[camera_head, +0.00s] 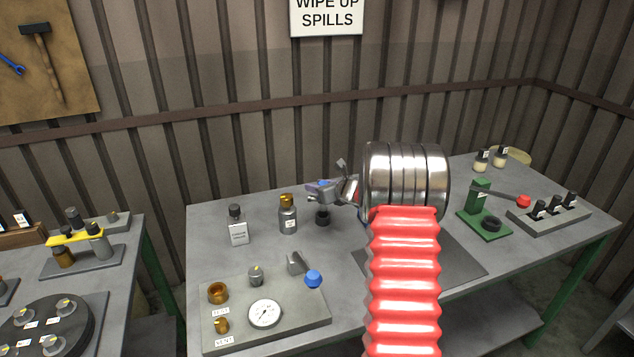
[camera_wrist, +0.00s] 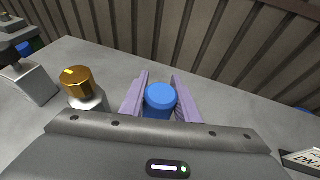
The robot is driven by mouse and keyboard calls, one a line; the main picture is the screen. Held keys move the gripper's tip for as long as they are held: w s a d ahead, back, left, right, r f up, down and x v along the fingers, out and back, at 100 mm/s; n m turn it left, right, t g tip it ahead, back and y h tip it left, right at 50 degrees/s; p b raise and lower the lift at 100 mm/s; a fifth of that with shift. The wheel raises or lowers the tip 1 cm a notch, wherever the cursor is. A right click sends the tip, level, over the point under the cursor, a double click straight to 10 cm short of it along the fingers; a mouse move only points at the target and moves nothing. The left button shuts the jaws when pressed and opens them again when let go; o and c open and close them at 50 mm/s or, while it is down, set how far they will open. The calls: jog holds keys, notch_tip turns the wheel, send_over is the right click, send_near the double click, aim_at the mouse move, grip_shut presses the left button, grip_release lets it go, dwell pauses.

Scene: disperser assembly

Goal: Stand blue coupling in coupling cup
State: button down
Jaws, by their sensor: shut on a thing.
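The blue coupling (camera_wrist: 160,98) is between the two purple fingers of my gripper (camera_wrist: 160,92) in the wrist view, its round blue top facing the camera. In the head view my gripper (camera_head: 322,192) is over the back middle of the table, and only a bit of blue (camera_head: 323,183) shows at its fingers. A small dark cup (camera_head: 322,217), which looks like the coupling cup, stands on the table just below the fingers. The coupling's lower end is hidden, so I cannot tell whether it is in the cup.
A gauge panel (camera_head: 302,327) lies in front. A green press (camera_head: 484,213) and a rack (camera_head: 550,219) stand at right. My arm hides part of the table.

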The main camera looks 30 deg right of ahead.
jog(key=shift+f, duration=0.35)
jog(key=shift+f, duration=1.9)
dwell(2.2)
jog(key=c, duration=1.3)
grip_release()
jog(key=shift+f, duration=0.15)
jog(key=v, duration=1.3)
jog(key=shift+s+r, duration=0.2)
jog(key=shift+s, duration=0.1)
